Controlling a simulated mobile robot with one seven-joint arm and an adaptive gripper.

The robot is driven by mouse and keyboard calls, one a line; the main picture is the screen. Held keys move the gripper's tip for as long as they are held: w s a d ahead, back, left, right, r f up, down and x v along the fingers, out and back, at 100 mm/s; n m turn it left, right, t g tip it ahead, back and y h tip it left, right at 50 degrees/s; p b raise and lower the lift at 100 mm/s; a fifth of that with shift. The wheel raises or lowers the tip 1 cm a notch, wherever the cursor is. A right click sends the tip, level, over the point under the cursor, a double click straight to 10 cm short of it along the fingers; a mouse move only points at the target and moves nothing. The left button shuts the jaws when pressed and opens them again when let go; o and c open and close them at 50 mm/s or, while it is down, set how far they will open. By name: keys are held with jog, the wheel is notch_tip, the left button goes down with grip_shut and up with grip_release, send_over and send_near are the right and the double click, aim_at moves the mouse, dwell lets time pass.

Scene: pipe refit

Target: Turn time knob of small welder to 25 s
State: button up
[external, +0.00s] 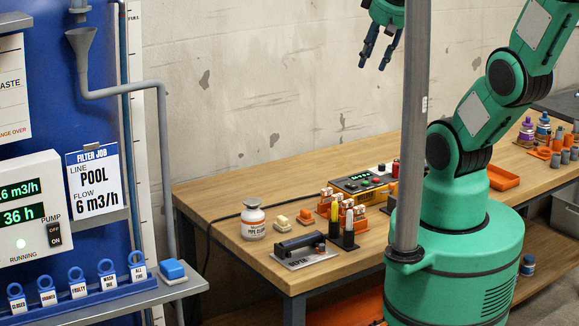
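A low control box (365,183), which may be the small welder, lies on the wooden table near the wall. It has a lit green display, a yellow strip and small knobs or buttons on top. Which of these is the time knob, and its setting, are too small to tell. The grey pole hides part of the box's right side. My gripper (373,67) hangs high above the table, above the box in the picture. Its two dark fingers point down, parted, with nothing visible between them.
Orange clamp parts (330,203) stand before the box, with dark upright tubes (349,230) nearer the front. A white bottle (253,222) and a black tool on a plate (302,248) are to the left. An orange tray (502,178) lies right.

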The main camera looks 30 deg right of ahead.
jog(key=w+d+f+n+g, duration=0.15)
jog(key=w+d+n, duration=0.25)
jog(key=w+d, duration=0.5)
jog(key=n+g+p, duration=0.3)
jog(key=n+g, duration=0.1)
jog(key=n, duration=0.6)
send_over(397, 160)
notch_tip(397, 160, down, 27)
jog(key=shift+w+d, duration=0.1)
jog(key=shift+d, duration=0.05)
notch_tip(397, 160, down, 14)
jog(key=shift+r+b, duration=0.1)
jog(key=shift+b, duration=0.7)
jog(key=shift+c, duration=0.5)
grip_shut()
